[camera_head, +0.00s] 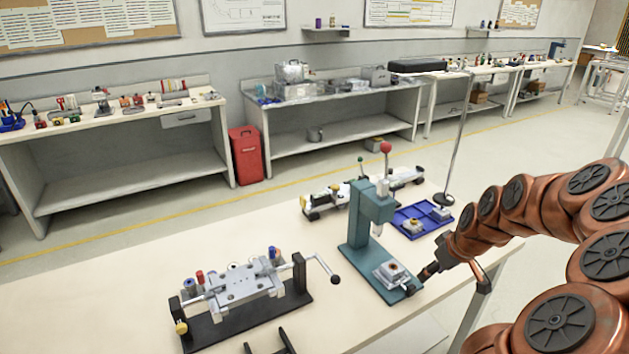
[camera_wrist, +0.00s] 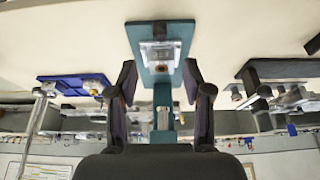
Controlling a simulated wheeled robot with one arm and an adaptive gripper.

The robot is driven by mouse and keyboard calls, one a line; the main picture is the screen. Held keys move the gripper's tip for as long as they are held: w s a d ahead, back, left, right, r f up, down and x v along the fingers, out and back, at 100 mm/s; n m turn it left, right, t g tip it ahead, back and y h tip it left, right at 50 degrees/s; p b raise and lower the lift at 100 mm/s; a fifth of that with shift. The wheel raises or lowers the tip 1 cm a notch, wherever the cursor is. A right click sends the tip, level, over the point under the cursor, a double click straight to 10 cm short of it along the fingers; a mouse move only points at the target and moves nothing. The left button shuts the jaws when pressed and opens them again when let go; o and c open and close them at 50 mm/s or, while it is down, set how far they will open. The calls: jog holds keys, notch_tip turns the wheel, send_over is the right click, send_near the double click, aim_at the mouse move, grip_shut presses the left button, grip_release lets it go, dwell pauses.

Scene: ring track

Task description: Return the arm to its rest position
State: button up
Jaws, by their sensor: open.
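My copper-coloured arm (camera_head: 515,205) reaches in from the right, bent over the near table's right edge. My gripper (camera_head: 417,280) is low beside the base of a teal press (camera_head: 369,212). In the wrist view my gripper (camera_wrist: 160,78) shows two dark fingers spread apart with nothing held between them. The press base (camera_wrist: 139,37) and a silver block (camera_wrist: 161,55) lie ahead, seen between and beyond the fingers. The silver block also shows on the press base in the head view (camera_head: 391,273). I cannot tell whether a fingertip touches the base.
A crank fixture (camera_head: 240,289) stands on the near table (camera_head: 130,285) at left. A blue tray (camera_head: 405,229) with small parts lies behind my gripper, near a thin upright pole (camera_head: 460,140). Workbenches (camera_head: 110,125) and a red bin (camera_head: 245,156) line the wall.

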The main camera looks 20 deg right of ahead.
jog(key=shift+a, duration=0.1)
jog(key=s+a+r+g, duration=0.2)
jog(key=s+a+r, duration=0.1)
jog(key=a, duration=0.7)
jog(key=s+a+r+g, duration=0.1)
jog(key=s+a+r, duration=0.15)
jog(key=a, duration=0.85)
jog(key=s+a+r+g, duration=0.1)
jog(key=s+a, duration=0.3)
jog(key=s, duration=0.4)
jog(key=s+a+r+m+g, duration=0.1)
jog(key=s+a+g, duration=0.1)
jog(key=s+a, duration=0.3)
jog(key=s, duration=0.4)
jog(key=shift+a+m+h, duration=0.15)
jog(key=shift+m+h, duration=0.15)
jog(key=shift+c, duration=0.4)
jog(key=shift+c, duration=0.4)
